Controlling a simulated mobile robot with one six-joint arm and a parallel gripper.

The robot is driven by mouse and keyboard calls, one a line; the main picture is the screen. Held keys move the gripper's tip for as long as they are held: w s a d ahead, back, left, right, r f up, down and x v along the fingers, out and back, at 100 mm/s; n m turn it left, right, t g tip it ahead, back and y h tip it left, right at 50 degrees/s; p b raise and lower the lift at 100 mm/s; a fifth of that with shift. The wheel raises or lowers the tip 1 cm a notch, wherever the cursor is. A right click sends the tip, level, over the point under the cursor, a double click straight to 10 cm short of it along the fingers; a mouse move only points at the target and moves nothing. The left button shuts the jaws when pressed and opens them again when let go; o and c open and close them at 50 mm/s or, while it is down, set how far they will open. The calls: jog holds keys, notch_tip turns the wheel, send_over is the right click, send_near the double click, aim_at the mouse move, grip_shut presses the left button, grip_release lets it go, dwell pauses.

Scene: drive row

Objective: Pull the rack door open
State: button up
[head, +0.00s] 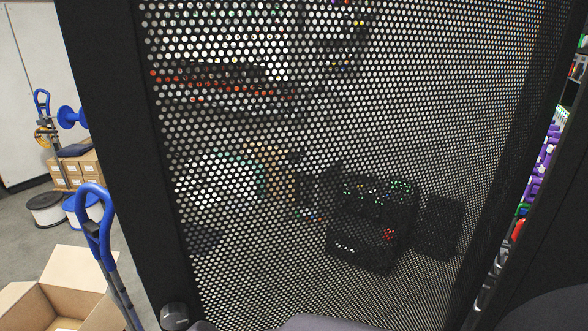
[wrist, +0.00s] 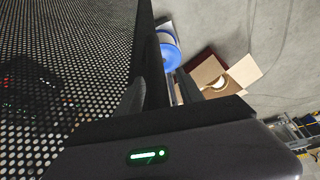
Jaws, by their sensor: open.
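The rack door (head: 320,120) is a large black perforated panel with a solid black frame (head: 115,130) along its left side. It fills most of the head view, and equipment with small coloured lights shows dimly through its holes. In the wrist view the door's mesh (wrist: 75,60) fills the left, with its black frame edge (wrist: 150,55) running down to the fingers. My gripper (wrist: 161,85) is open, one finger on the mesh side and the other on the room side of that edge. I cannot tell whether either finger touches the door. No handle shows clearly.
Left of the door stand an open cardboard box (head: 60,290), a blue-handled tool (head: 95,230), spools (head: 48,208) and stacked cartons (head: 75,170) on grey floor. Purple cables (head: 540,165) show beyond the door's right side. In the wrist view, bare floor (wrist: 285,50) lies at right.

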jog(key=p+v, duration=0.7)
jog(key=v, duration=1)
jog(key=shift+r, duration=0.15)
